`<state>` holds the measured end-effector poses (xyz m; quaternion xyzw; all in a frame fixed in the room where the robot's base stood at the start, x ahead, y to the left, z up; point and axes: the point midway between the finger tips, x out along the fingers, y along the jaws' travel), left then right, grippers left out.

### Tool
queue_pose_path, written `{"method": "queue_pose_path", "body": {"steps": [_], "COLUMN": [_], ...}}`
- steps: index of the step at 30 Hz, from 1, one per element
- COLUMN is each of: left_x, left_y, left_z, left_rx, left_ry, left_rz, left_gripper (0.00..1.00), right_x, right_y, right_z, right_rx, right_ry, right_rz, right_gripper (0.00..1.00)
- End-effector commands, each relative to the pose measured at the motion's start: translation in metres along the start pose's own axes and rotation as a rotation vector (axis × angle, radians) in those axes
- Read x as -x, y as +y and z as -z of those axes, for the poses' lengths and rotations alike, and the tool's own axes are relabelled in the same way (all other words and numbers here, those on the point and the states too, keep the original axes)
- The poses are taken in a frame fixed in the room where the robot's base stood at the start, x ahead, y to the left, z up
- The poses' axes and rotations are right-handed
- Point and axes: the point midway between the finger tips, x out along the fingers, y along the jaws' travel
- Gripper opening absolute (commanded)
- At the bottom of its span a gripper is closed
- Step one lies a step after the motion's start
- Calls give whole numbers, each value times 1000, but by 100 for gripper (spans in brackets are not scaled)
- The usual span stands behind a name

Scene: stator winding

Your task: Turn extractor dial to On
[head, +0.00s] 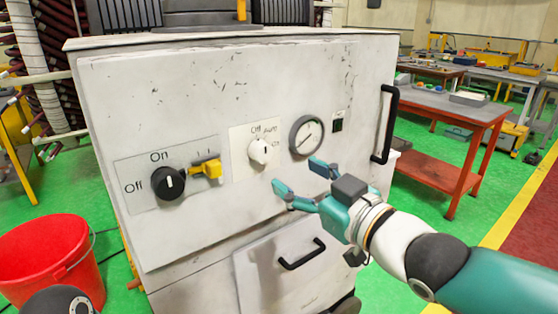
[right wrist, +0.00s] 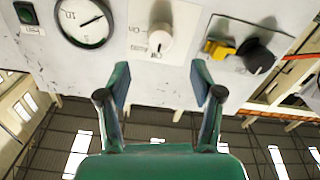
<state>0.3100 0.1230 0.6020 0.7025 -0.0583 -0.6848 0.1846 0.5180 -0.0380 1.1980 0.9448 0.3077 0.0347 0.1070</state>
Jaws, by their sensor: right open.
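A white dial (head: 260,152) sits on a pale plate marked Off, Auto and On, in the middle of the grey cabinet's front (head: 215,85). I cannot tell for sure where it points. It also shows in the right wrist view (right wrist: 160,38), upside down. A black knob (head: 168,183) marked Off and On is to its left, with a yellow piece (head: 207,169) beside it. My right gripper (head: 300,177) is open and empty, low and right of the white dial in the head view. In the right wrist view the dial lies beyond the gap between its fingers (right wrist: 161,85), apart from them.
A round gauge (head: 306,135) and a small dark switch (head: 337,126) are right of the dial. A black handle (head: 385,124) stands out at the cabinet's right edge, and a lower drawer handle (head: 302,254) sits below. A red bucket (head: 50,250) stands at the left.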

Motion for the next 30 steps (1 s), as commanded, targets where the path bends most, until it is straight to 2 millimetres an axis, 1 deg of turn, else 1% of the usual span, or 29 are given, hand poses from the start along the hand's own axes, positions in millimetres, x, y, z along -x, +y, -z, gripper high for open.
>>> {"method": "queue_pose_path", "body": {"steps": [1, 6, 12, 15, 18, 26, 27, 29, 30], "left_x": [-2, 0, 3, 4, 4, 4, 4, 4, 4], "left_y": [-1, 0, 1, 1, 1, 1, 1, 1, 1], "left_z": [0, 0, 0, 0, 0, 0, 0, 0, 0], "left_rx": [0, 0, 0, 0, 0, 0, 0, 0, 0], "left_ry": [0, 0, 0, 0, 0, 0, 0, 0, 0], "left_rz": [0, 0, 0, 0, 0, 0, 0, 0, 0], "left_gripper": [40, 40, 40, 40, 40, 40, 40, 40, 40], "right_x": [-13, -49, -80, -89, -93, -94, -94, -94, -94], "right_y": [-1, 0, 1, 1, 1, 1, 1, 1, 1], "right_z": [-2, 0, 0, 0, 0, 0, 0, 0, 0], "right_rx": [-2, -2, -2, -1, -1, -1, -1, -1, -1], "right_ry": [-2, -1, -1, -1, -1, 0, 0, 0, 0], "right_rz": [3, 1, -1, -2, -2, -3, -3, -3, -3], "right_gripper": [66, 66, 66, 66, 66, 66, 64, 54, 47]}}
